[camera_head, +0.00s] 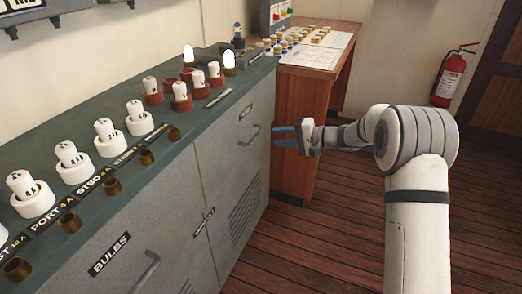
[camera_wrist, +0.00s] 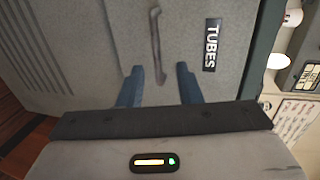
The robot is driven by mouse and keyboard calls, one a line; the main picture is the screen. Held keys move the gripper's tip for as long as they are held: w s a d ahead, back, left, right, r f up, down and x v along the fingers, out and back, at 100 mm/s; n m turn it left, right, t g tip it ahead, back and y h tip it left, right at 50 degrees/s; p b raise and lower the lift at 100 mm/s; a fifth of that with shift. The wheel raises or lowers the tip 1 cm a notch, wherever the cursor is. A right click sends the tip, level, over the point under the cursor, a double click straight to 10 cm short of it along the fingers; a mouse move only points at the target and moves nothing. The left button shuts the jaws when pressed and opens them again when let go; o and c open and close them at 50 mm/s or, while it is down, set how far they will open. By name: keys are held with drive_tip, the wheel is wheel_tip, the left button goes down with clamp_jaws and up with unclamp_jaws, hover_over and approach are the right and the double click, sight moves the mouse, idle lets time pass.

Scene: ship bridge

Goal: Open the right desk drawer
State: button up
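The right desk drawer (camera_head: 237,118) is the upper right grey front of the long cabinet, and it looks shut. Its curved metal handle (camera_head: 251,134) faces my gripper. In the wrist view the drawer front (camera_wrist: 185,30) bears a black TUBES label (camera_wrist: 211,45), and the handle (camera_wrist: 155,40) lies between the lines of my two blue fingers. My gripper (camera_head: 278,136) is just right of the handle in the head view. In the wrist view my gripper (camera_wrist: 158,68) is open, its fingers apart on either side of the handle's near end. I see no contact; the depth gap is unclear.
A BULBS front (camera_head: 115,255) with its own handle is at the left. The green cabinet top (camera_head: 110,130) carries several white and red fittings. A wooden desk (camera_head: 305,95) stands behind my gripper. A fire extinguisher (camera_head: 452,78) hangs at right. The plank floor (camera_head: 325,245) before the cabinet is clear.

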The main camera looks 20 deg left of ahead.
drive_tip(key=b+x, duration=0.1)
drive_tip(key=x, duration=0.7)
drive_tip(key=shift+w+a+f, duration=0.2)
drive_tip(key=shift+w+f, duration=0.25)
clamp_jaws()
